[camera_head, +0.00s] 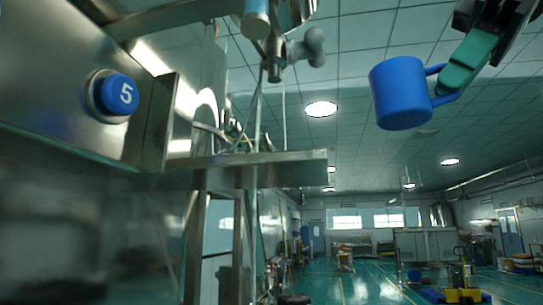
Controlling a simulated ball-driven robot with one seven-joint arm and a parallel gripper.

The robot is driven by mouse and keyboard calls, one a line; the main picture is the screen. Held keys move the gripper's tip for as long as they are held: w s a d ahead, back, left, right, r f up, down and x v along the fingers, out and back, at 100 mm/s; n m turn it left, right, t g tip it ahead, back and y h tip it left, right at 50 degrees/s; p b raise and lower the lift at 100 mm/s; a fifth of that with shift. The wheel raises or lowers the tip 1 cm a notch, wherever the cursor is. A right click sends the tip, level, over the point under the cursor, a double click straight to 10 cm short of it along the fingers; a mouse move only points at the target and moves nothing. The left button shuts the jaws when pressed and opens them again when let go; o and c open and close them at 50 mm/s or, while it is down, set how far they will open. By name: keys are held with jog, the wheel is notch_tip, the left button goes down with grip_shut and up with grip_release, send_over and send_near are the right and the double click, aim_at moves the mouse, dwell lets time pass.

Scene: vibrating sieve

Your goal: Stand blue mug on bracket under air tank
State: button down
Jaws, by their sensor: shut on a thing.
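The blue mug (400,94) hangs in the air at the upper right, slightly tilted, with its handle toward the right. My gripper (447,88) is shut on the mug's handle; its green fingers come down from the upper right. A flat metal bracket (262,168) juts out at the centre left, below and to the left of the mug. Its top is seen almost edge-on. The air tank (275,18) appears to be the metal body at the top, above the bracket, and is cut off by the frame. The mug is apart from both.
A pipe fitting with a grey knob (308,47) hangs above the bracket. Thin cables or tubes run down behind the bracket. Open air lies between mug and bracket.

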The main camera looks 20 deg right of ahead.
jog(key=w+a, duration=0.3)
jog(key=w, duration=0.1)
jog(key=w+a, duration=0.4)
jog(key=w, duration=0.1)
jog(key=w+a, duration=0.4)
jog(key=shift+w+a+r, duration=0.1)
jog(key=shift+w+a, duration=0.1)
jog(key=shift+w, duration=0.05)
jog(key=shift+w+f, duration=0.1)
jog(key=shift+f, duration=1.7)
jog(key=shift+f, duration=0.15)
jog(key=c, duration=1.1)
grip_release()
jog(key=shift+r, duration=0.3)
jog(key=s+d+r, duration=0.1)
jog(key=s+d, duration=0.2)
jog(key=s, duration=0.1)
jog(key=s+d+r, duration=0.1)
jog(key=s+d, duration=0.2)
jog(key=s, duration=0.1)
jog(key=s+d+r, duration=0.1)
jog(key=s+d, duration=0.2)
jog(key=s, duration=0.1)
jog(key=shift+s+d+r, duration=0.1)
jog(key=shift+d, duration=0.25)
